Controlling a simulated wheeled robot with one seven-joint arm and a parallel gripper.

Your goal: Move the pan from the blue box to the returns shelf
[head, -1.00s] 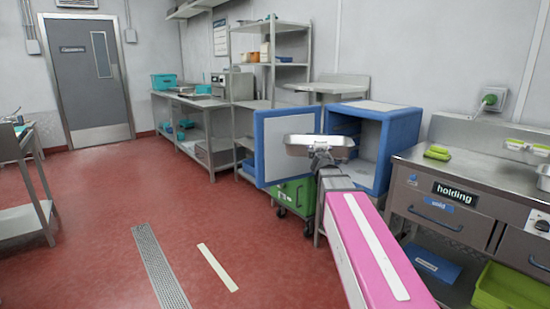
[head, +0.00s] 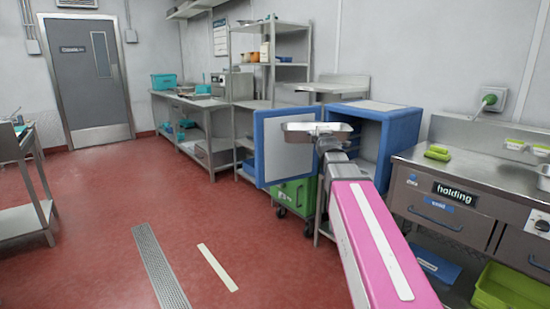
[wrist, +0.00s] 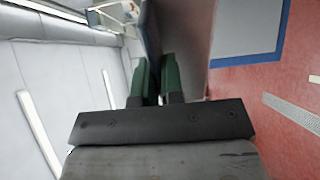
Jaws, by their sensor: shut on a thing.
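The pan (head: 302,131) is a shallow silver metal tray, held in the air in front of the opening of the blue box (head: 403,130). The box's door (head: 286,150) stands open to the left, partly behind the pan. My gripper (head: 328,143) is shut on the pan's near side. In the wrist view, the green fingers of my gripper (wrist: 156,82) close on the grey wall of the pan (wrist: 185,45). The pan and wrist hide part of the box's inside. A tall metal shelf unit (head: 291,65) stands at the back; I cannot read a returns label on it.
A green wheeled bin (head: 293,196) stands under the box door. A steel counter (head: 440,172) with drawers and a "holding" label is at right. A long steel table (head: 185,100) runs along the back wall.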

